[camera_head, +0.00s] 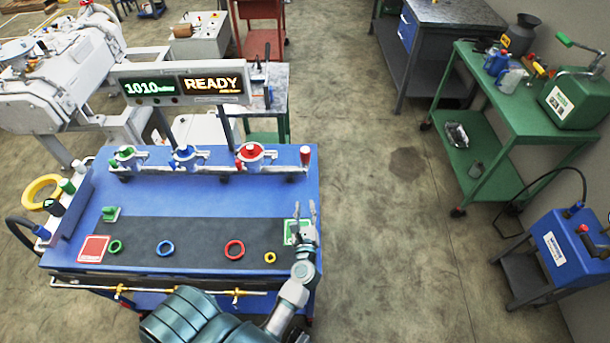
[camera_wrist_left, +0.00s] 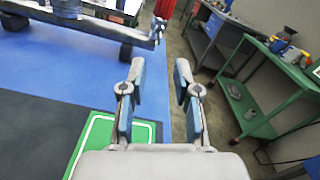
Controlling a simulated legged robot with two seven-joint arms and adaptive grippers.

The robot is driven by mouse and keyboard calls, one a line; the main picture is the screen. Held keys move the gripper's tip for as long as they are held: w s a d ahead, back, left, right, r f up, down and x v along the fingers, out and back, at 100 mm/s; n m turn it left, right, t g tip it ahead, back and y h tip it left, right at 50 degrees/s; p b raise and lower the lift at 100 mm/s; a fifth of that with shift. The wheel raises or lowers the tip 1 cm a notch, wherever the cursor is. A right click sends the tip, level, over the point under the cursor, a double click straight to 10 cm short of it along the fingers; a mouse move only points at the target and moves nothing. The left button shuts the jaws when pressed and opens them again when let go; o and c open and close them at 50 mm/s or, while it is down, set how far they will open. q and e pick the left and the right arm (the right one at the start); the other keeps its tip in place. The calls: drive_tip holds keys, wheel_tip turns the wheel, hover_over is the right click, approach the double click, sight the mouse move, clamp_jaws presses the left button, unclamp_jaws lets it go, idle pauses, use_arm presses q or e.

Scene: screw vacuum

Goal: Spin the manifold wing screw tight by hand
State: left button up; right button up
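The manifold (camera_head: 215,171) is a grey pipe along the back of the blue bench, with green, blue and red-topped fittings. A red handle (camera_head: 305,152) stands at its right end; it also shows at the top of the left wrist view (camera_wrist_left: 164,9). I cannot tell for sure which part is the wing screw. My left gripper (camera_head: 305,207) is open and empty above the bench's right edge, in front of the red handle and apart from it. In the left wrist view its two fingers (camera_wrist_left: 160,72) are spread with nothing between them. My right gripper is not in view.
The bench (camera_head: 200,205) carries a green-and-white card (camera_wrist_left: 112,122) under my left gripper, a red card (camera_head: 94,249) and several coloured rings, including a red ring (camera_head: 234,249). A display (camera_head: 180,84) reading READY stands behind. Right of the bench is open floor, then a green cart (camera_head: 520,130).

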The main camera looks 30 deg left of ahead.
sight(305, 172)
use_arm(q)
drive_tip(key=p+x, duration=0.1)
drive_tip(key=x, duration=1.1)
drive_tip(key=shift+w+a, duration=0.55)
drive_tip(key=shift+w, duration=0.1)
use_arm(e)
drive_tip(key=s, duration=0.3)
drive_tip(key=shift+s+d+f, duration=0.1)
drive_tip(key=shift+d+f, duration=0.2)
use_arm(q)
clamp_jaws()
